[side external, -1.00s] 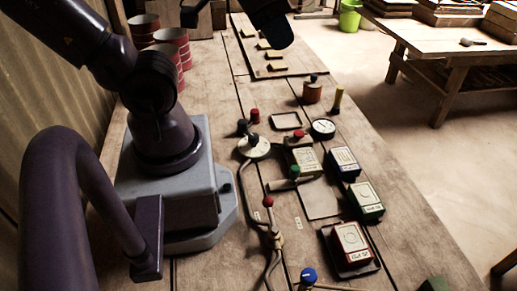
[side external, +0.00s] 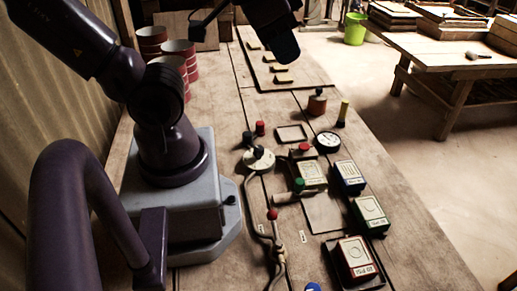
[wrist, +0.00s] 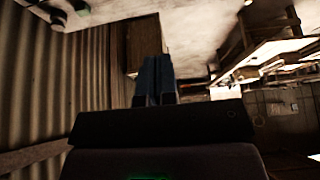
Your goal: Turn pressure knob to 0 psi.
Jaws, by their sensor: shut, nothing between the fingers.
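A round pale dial with a dark knob (side external: 258,157) sits mid-bench with a hose leading from it. A round pressure gauge (side external: 327,141) stands to its right. The top of a blue knob (side external: 312,287) just shows at the bottom edge. I cannot tell for certain which knob sets the pressure, and no knob setting is readable. My gripper (wrist: 156,78) is shut and empty in the wrist view, its fingers side by side, facing away from the knobs. In the side view my arm's end is raised over the far bench, and the fingers cannot be made out.
Blue, green and red labelled boxes line the bench's right; the red box (side external: 356,258) is nearest. Red (side external: 272,214) and green (side external: 299,185) knobs stand among the pipes. Red-and-white cans (side external: 180,50) stand at the back left. A tile board (side external: 305,80) lies at the far end.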

